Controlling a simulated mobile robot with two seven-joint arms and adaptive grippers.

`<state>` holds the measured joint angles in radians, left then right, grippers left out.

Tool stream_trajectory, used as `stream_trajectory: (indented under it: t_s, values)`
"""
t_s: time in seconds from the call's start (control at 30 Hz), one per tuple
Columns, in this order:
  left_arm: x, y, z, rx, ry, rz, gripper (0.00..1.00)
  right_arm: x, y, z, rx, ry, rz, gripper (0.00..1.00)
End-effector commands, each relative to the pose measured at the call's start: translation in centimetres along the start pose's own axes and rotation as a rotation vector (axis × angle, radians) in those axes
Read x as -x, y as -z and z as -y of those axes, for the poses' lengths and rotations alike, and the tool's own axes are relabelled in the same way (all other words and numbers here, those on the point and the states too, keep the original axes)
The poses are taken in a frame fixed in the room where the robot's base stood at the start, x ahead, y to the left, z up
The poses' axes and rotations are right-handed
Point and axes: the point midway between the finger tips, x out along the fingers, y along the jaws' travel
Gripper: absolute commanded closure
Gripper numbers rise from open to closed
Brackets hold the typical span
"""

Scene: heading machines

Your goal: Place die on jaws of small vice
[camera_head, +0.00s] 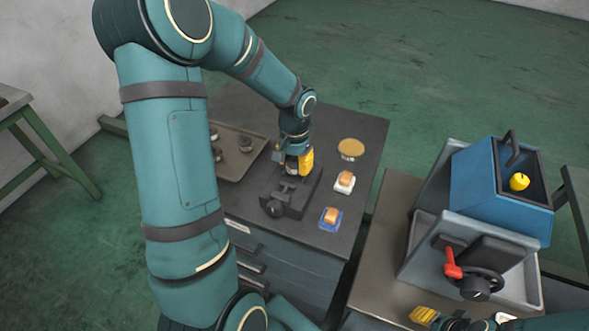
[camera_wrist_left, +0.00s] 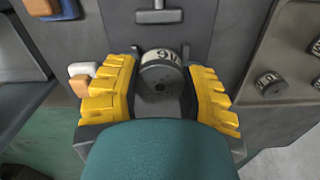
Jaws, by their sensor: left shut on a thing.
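The die (camera_wrist_left: 162,72) is a short grey cylinder with a pale marked band. My left gripper (camera_head: 298,165) has yellow fingers and is shut on it; the fingers also show on both sides of the die in the left wrist view (camera_wrist_left: 162,88). The small vice (camera_head: 292,193) is dark grey and sits on the dark cabinet top, just in front of and below my left gripper. Part of it shows at the top of the left wrist view (camera_wrist_left: 158,16). I cannot tell whether the die touches the jaws. My right gripper (camera_head: 428,315) shows only partly at the bottom edge.
A tray (camera_head: 232,172) with several dark round pieces lies left of the vice. A round tan-topped object (camera_head: 351,148), a white block with orange (camera_head: 344,182) and a blue one (camera_head: 330,218) stand to the right. A blue-and-grey machine (camera_head: 490,215) stands on another table.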

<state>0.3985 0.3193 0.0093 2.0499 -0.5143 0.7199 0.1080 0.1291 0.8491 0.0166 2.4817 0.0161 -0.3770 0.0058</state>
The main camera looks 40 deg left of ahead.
Motion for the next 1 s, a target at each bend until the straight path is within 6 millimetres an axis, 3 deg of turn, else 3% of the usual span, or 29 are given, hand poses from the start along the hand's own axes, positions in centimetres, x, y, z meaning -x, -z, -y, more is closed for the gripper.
stream_trajectory:
  t_s: [0.17,0.57,0.6,0.63,0.67,1.0]
  values:
    - [-2.5,0.0,0.0,0.000,0.000,0.003,1.00,-0.4,-0.1,-0.1,0.000,-0.001,0.000,0.53]
    - [-2.9,0.1,0.0,0.000,0.000,0.000,1.00,-0.7,-0.2,-0.2,0.001,-0.001,0.002,0.53]
    - [-2.9,0.0,0.0,0.000,0.000,0.001,0.45,-0.6,-0.2,-0.2,0.001,-0.001,0.003,0.53]
    - [-2.9,0.0,0.0,0.000,0.000,0.001,0.34,-0.6,-0.2,-0.2,0.001,-0.001,0.003,0.53]
    - [-2.9,0.0,0.0,0.000,0.000,0.001,0.30,-0.6,-0.2,-0.2,0.001,-0.001,0.003,0.53]
    - [-2.7,0.0,0.0,0.000,0.000,0.001,0.30,-0.4,-0.1,-0.1,0.001,-0.001,0.002,0.53]
